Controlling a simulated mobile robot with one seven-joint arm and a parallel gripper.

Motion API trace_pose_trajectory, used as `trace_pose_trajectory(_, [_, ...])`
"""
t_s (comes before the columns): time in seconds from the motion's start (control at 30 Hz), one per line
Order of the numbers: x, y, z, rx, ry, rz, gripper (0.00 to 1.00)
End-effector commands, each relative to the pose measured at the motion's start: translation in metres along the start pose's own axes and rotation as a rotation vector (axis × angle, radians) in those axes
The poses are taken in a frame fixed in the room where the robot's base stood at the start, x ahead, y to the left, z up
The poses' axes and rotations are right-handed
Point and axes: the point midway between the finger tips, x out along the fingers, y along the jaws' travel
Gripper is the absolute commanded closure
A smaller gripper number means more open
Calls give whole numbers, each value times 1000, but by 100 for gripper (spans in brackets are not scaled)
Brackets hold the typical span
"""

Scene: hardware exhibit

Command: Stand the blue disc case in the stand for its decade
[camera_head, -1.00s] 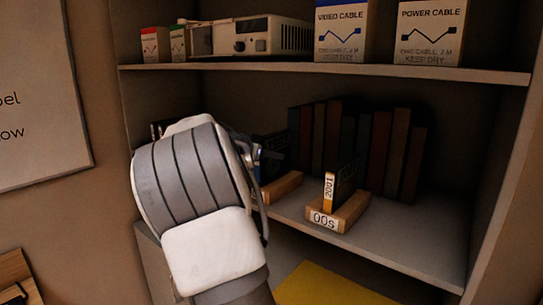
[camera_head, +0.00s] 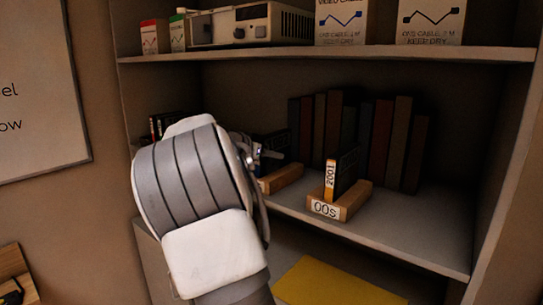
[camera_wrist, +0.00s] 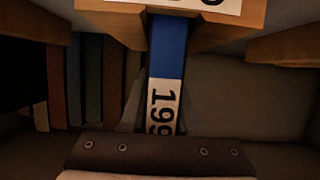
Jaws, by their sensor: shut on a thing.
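The blue disc case shows its blue spine (camera_wrist: 168,50) and a white label reading "199", with the rest cut off, in the wrist view. My gripper (camera_head: 262,155) is shut on it; my wrist hides most of the jaws in the head view. The spine's far end meets a notch in a wooden stand (camera_wrist: 228,32), whose label is cropped. I cannot tell whether the case is seated. In the head view, a wooden stand (camera_head: 283,178) shows just beside my gripper. Right of it, the "00s" stand (camera_head: 352,203) holds a case with an orange spine marked 2001 (camera_head: 330,181).
Several dark books (camera_head: 380,140) stand behind on the same shelf (camera_head: 400,231). The upper shelf (camera_head: 300,52) carries cable boxes (camera_head: 430,22) and a beige device (camera_head: 250,24). A yellow panel (camera_head: 335,284) lies below. The shelf's right end is clear.

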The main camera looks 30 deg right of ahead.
Motion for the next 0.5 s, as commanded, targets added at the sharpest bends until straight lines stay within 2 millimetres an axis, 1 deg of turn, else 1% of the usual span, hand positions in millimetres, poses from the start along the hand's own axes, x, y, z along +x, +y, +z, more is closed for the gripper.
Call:
trace_pose_trajectory(0.4, [0, 0, 0, 1, 1, 0, 100])
trace_pose_trajectory(0.43, [0, 0, 0, 1, 1, 0, 67])
trace_pose_trajectory(0.5, [0, 0, 0, 1, 1, 0, 54])
